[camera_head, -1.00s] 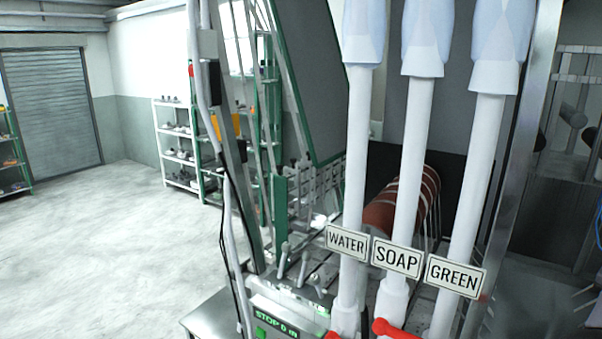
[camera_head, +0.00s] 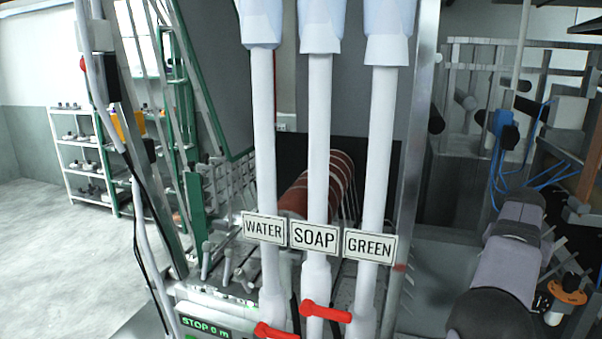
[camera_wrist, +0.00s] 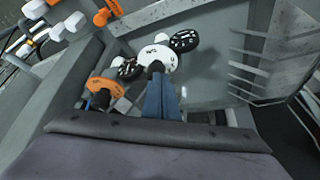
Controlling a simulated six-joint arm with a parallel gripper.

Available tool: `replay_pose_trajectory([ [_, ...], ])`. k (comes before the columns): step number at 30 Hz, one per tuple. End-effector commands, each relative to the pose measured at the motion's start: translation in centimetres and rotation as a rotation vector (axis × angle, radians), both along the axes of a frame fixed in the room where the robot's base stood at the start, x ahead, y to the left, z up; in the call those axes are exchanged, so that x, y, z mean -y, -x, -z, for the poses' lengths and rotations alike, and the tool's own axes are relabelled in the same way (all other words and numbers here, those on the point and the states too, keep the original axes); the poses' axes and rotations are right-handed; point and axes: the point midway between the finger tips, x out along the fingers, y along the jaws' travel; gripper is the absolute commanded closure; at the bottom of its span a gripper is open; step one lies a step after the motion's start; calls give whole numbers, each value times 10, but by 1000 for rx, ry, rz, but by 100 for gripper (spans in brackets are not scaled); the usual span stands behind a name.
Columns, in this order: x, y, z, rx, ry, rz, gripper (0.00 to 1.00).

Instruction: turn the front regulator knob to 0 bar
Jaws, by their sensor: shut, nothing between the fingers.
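In the wrist view my gripper (camera_wrist: 157,70) shows as dark blue fingers held together and empty. The fingertips overlap the lower edge of a round white dial face (camera_wrist: 159,55). A black round part with white marks (camera_wrist: 185,40) lies right of the dial, and another (camera_wrist: 127,68) lies left of it. An orange round part (camera_wrist: 105,87) is left of the fingers, and a second orange part (camera_wrist: 108,11) is at the top. I cannot tell which is the front regulator knob or read its setting. In the head view an orange round part (camera_head: 568,291) sits beside my arm; my fingertips cannot be made out there.
White pipes labelled WATER (camera_head: 264,229), SOAP (camera_head: 314,237) and GREEN (camera_head: 370,245) stand in front, with red valve handles (camera_head: 326,311) below. Blue tubing (camera_head: 535,180) hangs at the right. A grey wire rack (camera_wrist: 250,70) is right of the gripper. Open floor lies left.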

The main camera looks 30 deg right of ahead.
Motion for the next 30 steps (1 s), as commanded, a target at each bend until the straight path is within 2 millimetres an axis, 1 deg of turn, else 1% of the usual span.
replay_pose_trajectory([
  [1,0,0,10,0,0,0,100],
  [3,0,0,17,0,0,0,100],
  [9,0,0,28,0,0,0,100],
  [30,1,0,29,0,0,0,100],
])
